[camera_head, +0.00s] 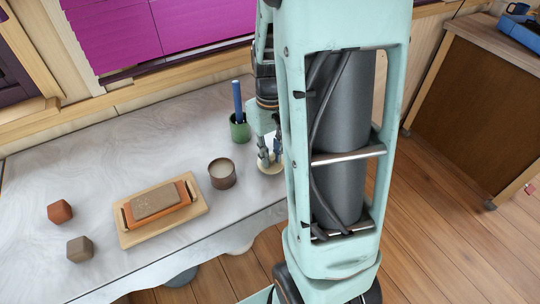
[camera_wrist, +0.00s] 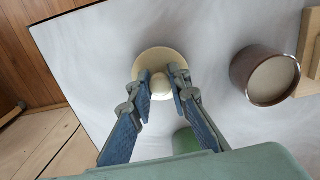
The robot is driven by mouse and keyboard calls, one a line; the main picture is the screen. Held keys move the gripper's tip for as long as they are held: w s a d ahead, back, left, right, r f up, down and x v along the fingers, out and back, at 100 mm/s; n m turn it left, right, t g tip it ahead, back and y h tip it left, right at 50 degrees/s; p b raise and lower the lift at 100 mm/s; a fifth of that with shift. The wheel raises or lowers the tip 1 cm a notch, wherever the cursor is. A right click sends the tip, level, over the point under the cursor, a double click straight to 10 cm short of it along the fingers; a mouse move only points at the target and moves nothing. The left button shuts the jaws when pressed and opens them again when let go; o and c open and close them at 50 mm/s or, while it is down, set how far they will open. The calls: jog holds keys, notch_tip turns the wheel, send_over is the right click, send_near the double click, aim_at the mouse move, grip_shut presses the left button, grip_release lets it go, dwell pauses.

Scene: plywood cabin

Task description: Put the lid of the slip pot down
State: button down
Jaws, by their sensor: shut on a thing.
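The lid (camera_wrist: 155,58) is a round cream disc with a small knob, seen from above in the wrist view. My gripper (camera_wrist: 160,84) is shut on its knob, one blue-grey finger on each side. In the head view the lid (camera_head: 272,170) shows low under my gripper (camera_head: 269,160), by the table's right edge and partly hidden by my arm. I cannot tell whether it touches the table top. The slip pot (camera_head: 222,173) is brown, upright and uncovered, with pale slip inside, left of the lid. In the wrist view the pot (camera_wrist: 265,76) stands to the right, apart from the lid.
A green cup (camera_head: 240,130) with a blue stick stands behind the pot. A wooden tray (camera_head: 128,238) with an orange piece and brown block lies left of it. Two small blocks (camera_head: 60,211) (camera_head: 80,249) lie farther left. The pale table top (camera_head: 165,150) is clear at the back left.

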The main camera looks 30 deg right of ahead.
aim_at(271, 155)
jog(key=shift+f+b, duration=0.4)
jog(key=c, duration=1.8)
grip_release()
jog(key=shift+r, duration=0.1)
jog(key=shift+r, duration=0.15)
jog(key=shift+r+p, duration=0.25)
jog(key=shift+p, duration=0.2)
notch_tip(271, 155, up, 12)
